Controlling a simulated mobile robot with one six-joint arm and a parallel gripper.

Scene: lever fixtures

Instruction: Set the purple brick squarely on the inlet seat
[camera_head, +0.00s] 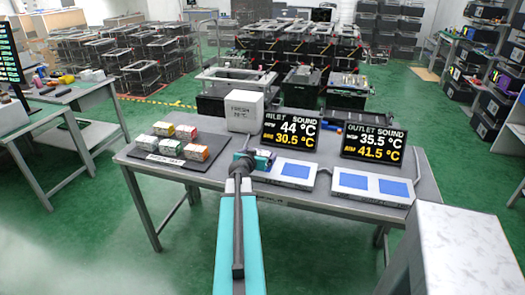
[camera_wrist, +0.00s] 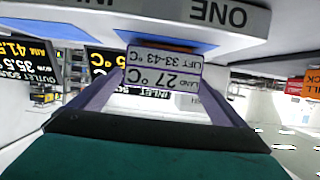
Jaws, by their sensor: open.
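A block with a pale label reading 27 °C and lift 33-43 °C (camera_wrist: 163,72) stands between my fingers in the wrist view, which is upside down. Its edges look purplish. It appears to stand at a blue pad (camera_wrist: 150,38) on a white plate; exact squareness cannot be told. My gripper (camera_wrist: 158,92) is open around it, one finger on each side. In the head view my gripper (camera_head: 254,160) is at the left end of the white inlet seat plate (camera_head: 307,186), below the inlet display (camera_head: 290,131). It hides the plate's left part and most of the block. The right blue pad (camera_head: 295,170) is bare.
A second white plate with two bare blue pads (camera_head: 350,182) lies at right, before the outlet display (camera_head: 373,145). A dark tray (camera_head: 212,148) at left holds several coloured bricks. A white cube (camera_head: 244,111) stands behind my gripper.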

